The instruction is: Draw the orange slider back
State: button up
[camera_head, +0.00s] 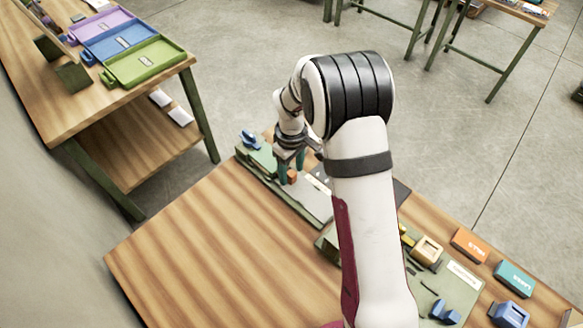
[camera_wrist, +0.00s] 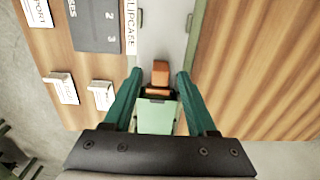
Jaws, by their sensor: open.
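The orange slider (camera_wrist: 160,74) is a small block on a pale track (camera_wrist: 165,35) in the wrist view. It also shows in the head view (camera_head: 292,177), at the green fixture near the table's far edge. My gripper (camera_wrist: 156,84) has its two teal fingers apart, one on each side of the slider's near end. The gripper also shows in the head view (camera_head: 291,166), pointing down at the slider. I cannot tell whether the fingers touch the slider. A pale green block (camera_wrist: 156,115) lies between the fingers, nearer the wrist.
In the wrist view, a grey panel (camera_wrist: 95,22) and white cards (camera_wrist: 102,95) lie left of the track; bare wood (camera_wrist: 255,70) is on the right. In the head view, a blue part (camera_head: 250,138) sits on the fixture's far end. The table's left part (camera_head: 200,250) is clear.

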grip_shut()
dwell(1.4)
